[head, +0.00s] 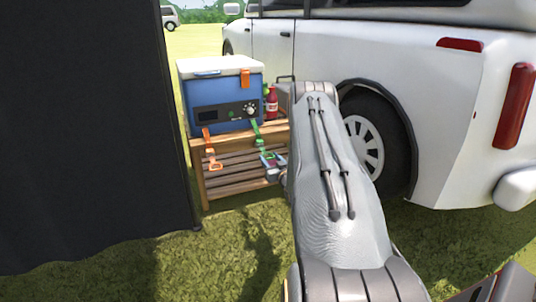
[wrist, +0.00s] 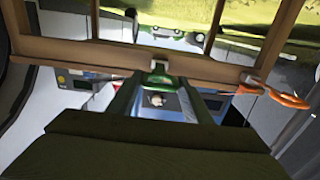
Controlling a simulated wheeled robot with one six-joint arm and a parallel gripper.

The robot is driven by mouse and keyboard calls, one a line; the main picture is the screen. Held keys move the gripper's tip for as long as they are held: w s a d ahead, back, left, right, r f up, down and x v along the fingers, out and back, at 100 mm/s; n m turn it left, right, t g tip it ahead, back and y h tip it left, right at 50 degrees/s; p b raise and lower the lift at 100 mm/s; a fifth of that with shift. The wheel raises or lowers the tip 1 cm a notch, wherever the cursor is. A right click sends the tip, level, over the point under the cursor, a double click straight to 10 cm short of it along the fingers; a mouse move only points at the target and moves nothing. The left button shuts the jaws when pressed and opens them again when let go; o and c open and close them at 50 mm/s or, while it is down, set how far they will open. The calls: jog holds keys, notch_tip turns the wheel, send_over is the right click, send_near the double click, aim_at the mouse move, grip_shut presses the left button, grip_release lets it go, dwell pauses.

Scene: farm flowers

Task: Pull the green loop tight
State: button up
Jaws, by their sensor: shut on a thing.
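A blue cooler (head: 220,100) with a white lid stands on a slatted wooden rack. A green strap (head: 257,134) hangs from its front right side and runs down to the green loop (head: 266,155). My gripper (head: 273,160) is shut on the loop in front of the rack. In the wrist view the green loop (wrist: 122,104) is close up, its wide dark bar filling the bottom. Its two sides meet at a green buckle by the wooden rail. The jaws' contact with the loop is not clearly visible. The strap's tension cannot be told.
An orange strap with an orange loop (head: 215,165) hangs to the left; that loop also shows in the wrist view (wrist: 286,98). The wooden rack (head: 205,187) is close. A red bottle (head: 271,102) stands beside the cooler. A dark panel (head: 90,130) is left, a white vehicle (head: 455,110) right.

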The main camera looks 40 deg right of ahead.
jog(key=shift+s+d+f, duration=0.1)
jog(key=shift+s+d, duration=0.1)
jog(key=shift+s, duration=0.15)
jog(key=o, duration=1.3)
jog(key=shift+s+d, duration=0.1)
jog(key=shift+d, duration=0.05)
jog(key=shift+w+a, duration=0.2)
jog(key=shift+a, duration=0.1)
jog(key=shift+p+v, duration=1.6)
jog(key=shift+v, duration=2.3)
